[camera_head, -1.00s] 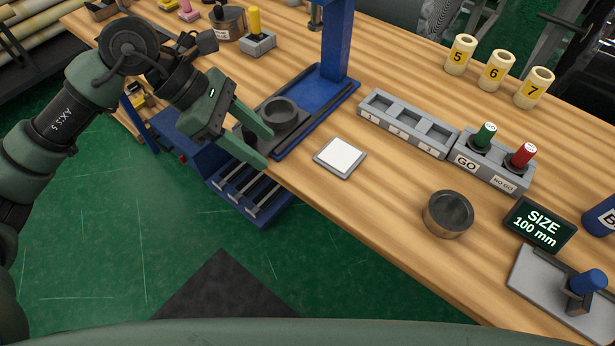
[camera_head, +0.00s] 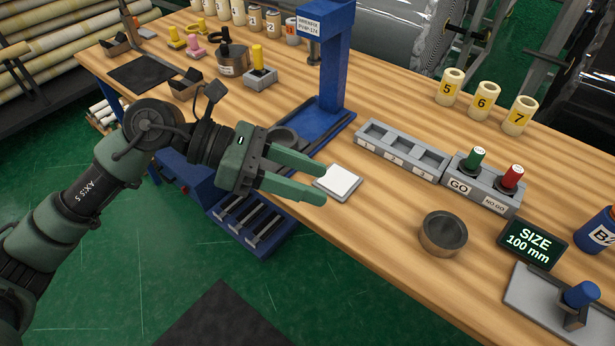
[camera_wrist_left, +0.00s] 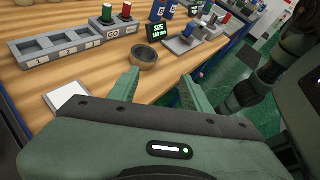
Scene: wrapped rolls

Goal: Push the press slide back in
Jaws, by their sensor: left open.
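The blue press (camera_head: 337,75) stands at the bench's front edge, with its column upright and its base rails (camera_head: 322,118) running toward the front. The dark slide with a round ring-shaped seat (camera_head: 287,138) lies at the front end of these rails, partly hidden behind my left gripper. My left gripper (camera_head: 322,185) is open and empty, in front of the slide, its fingers pointing right, over the white-topped square pad in the head view. In the left wrist view its fingers (camera_wrist_left: 160,77) are apart with nothing held. My right gripper is not in view.
The white-topped pad (camera_head: 339,182) lies right of the press. A grey numbered tray (camera_head: 402,151), a GO/NO GO stand (camera_head: 483,187), a dark round cup (camera_head: 443,234) and a SIZE display (camera_head: 533,244) stand farther right. Bare bench lies between pad and cup.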

